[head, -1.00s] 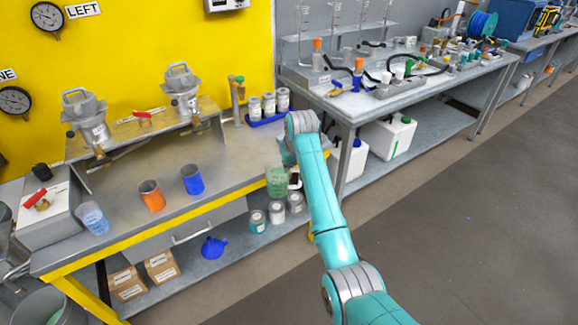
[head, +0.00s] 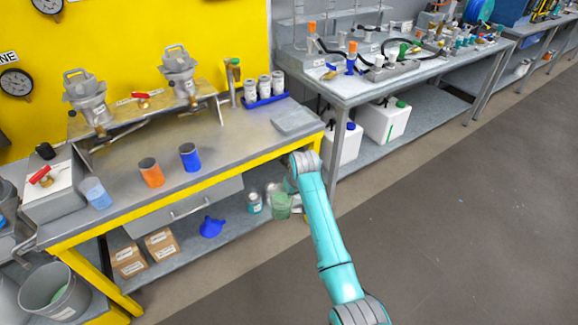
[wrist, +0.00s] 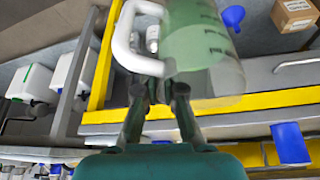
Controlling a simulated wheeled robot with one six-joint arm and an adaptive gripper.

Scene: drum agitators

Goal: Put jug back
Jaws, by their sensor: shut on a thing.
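The jug (head: 281,205) is green and see-through, with a white handle (wrist: 124,40) that shows in the wrist view. My gripper (wrist: 160,92) is shut on the jug at the handle side; the exact contact is partly hidden by the fingers. In the head view the jug hangs in front of the yellow bench edge, below bench-top height, near the lower shelf. My arm hides most of the gripper there. A flat grey square pad (head: 297,121) lies bare on the bench's right end.
Small cans (head: 254,203) stand on the lower shelf beside the jug in the picture. A blue funnel (head: 211,227) and brown boxes (head: 160,243) are further left. Orange (head: 151,173) and blue (head: 190,157) cups stand on the bench. Open floor lies right.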

